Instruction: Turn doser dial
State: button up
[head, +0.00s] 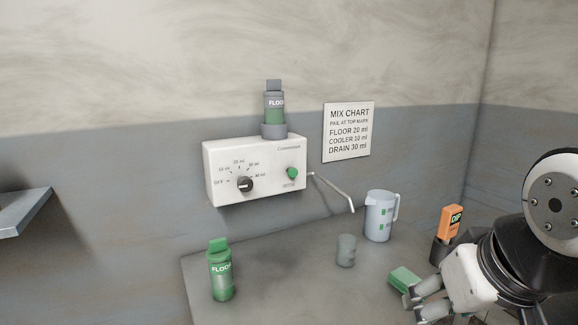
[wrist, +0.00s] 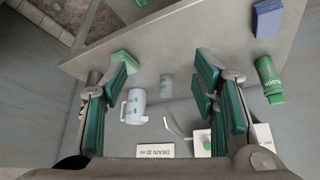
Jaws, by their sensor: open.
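The white doser box (head: 225,162) is mounted on the wall. Its dark round dial (head: 245,185) sits on the left of the front face, below marks from OFF to 40 ml. The dial's light mark seems to point left, near OFF, but it is small. A green button (head: 292,173) is on the right of the face. My gripper (head: 418,301) is at the lower right, well away from the dial. In the wrist view its two fingers (wrist: 162,80) are wide apart and empty; the doser (wrist: 262,134) shows partly behind the right finger.
A wall chart (head: 348,131) reads FLOOR 20 ml, COOLER 10 ml, DRAIN 30 ml. On the counter (head: 280,275) stand a green FLOOR bottle (head: 221,270), a clear cup (head: 346,250), a jug (head: 379,215) and an orange DIP holder (head: 450,222). A green block (head: 403,278) lies near my gripper.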

jog(key=w+a+r+n+t+p, duration=0.1)
jog(key=w+a+r+t+p, duration=0.2)
jog(key=w, duration=1)
jog(key=n+t+y+p, duration=0.5)
jog(key=t+y, duration=0.2)
jog(key=y, duration=0.2)
send_near(246, 184)
jog(key=x, duration=1.1)
jog(key=c, duration=1.2)
